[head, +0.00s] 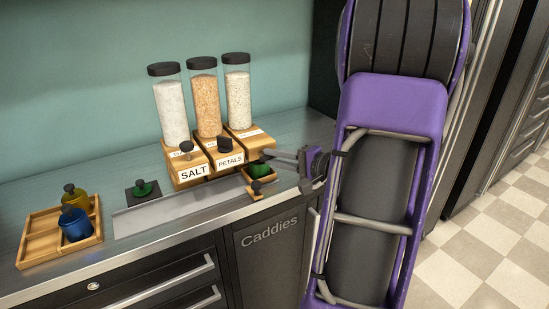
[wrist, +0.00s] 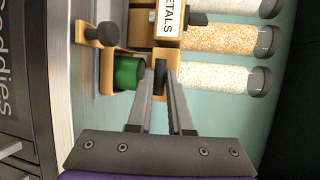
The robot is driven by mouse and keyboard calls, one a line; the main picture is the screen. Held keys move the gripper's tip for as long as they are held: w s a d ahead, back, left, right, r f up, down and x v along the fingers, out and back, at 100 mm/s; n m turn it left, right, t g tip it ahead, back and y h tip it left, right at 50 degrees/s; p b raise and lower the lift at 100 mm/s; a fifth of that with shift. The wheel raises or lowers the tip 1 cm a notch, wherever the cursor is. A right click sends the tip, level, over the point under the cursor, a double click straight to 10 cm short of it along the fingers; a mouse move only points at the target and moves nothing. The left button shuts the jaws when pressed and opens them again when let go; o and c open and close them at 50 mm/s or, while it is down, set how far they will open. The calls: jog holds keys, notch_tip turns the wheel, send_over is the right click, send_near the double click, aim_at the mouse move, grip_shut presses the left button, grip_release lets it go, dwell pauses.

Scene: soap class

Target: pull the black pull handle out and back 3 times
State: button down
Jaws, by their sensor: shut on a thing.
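Three dispensers stand on wooden blocks at the back of the counter. The left block has a SALT label (head: 194,172), the middle one a PETALS label (head: 230,159). The right dispenser (head: 238,100) holds white grains; its label is not readable. My gripper (head: 270,155) is at the front of the right block. In the wrist view my gripper (wrist: 161,80) has its fingers closed on a black pull handle (wrist: 161,68) at that block. A green cup (wrist: 130,72) sits right beside the fingertips, under the dispenser; it shows in the head view too (head: 260,171).
A small wooden piece with a black knob (head: 256,186) stands in front of the green cup. A metal strip (head: 180,207) runs along the counter, with a green-topped dark pad (head: 142,189) behind it.

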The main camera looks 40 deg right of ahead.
jog(key=s+b, duration=0.1)
jog(key=s, duration=0.2)
jog(key=shift+s+a+f+b, duration=0.1)
jog(key=shift+s+f+b, duration=0.1)
jog(key=shift+b, duration=0.1)
jog(key=c, duration=0.8)
grip_release()
jog(key=shift+r, duration=0.1)
jog(key=shift+c, duration=0.2)
jog(key=v, duration=1.7)
jog(key=shift+s, duration=0.3)
jog(key=shift+r, duration=0.1)
